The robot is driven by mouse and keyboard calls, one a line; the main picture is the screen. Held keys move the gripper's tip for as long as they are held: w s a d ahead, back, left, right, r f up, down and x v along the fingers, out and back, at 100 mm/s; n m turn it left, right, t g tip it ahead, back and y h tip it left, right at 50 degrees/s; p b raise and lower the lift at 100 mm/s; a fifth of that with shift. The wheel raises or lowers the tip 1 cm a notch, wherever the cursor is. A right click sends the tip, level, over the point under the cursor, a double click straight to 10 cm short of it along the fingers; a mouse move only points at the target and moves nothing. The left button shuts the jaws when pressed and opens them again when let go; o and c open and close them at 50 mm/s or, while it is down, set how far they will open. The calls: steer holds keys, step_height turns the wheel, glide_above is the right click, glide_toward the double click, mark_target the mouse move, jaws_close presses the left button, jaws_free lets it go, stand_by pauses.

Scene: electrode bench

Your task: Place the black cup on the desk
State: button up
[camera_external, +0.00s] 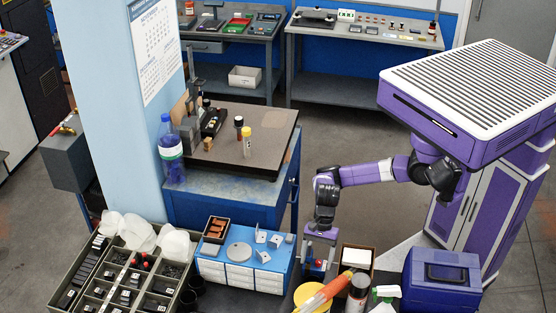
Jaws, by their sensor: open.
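My gripper (319,258) points down at the front bench, just right of the blue-topped drawer box. Its jaws are open. Small blue and red items show around its fingertips, and I cannot tell whether it touches them. Dark round shapes (196,284) stand between the compartment tray and the drawer box; they may be black cups, but they are small and partly hidden. My gripper is well to the right of them. The blue desk (228,190) with a dark top stands behind the bench.
The desk bears a blue-capped bottle (172,158), a yellow-capped bottle (247,146) and a black tray. A compartment tray (130,275) and white-fronted drawer box (240,275) crowd the bench. The desk's front top is clear.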

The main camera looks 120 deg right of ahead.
steer(key=shift+v, duration=1.3)
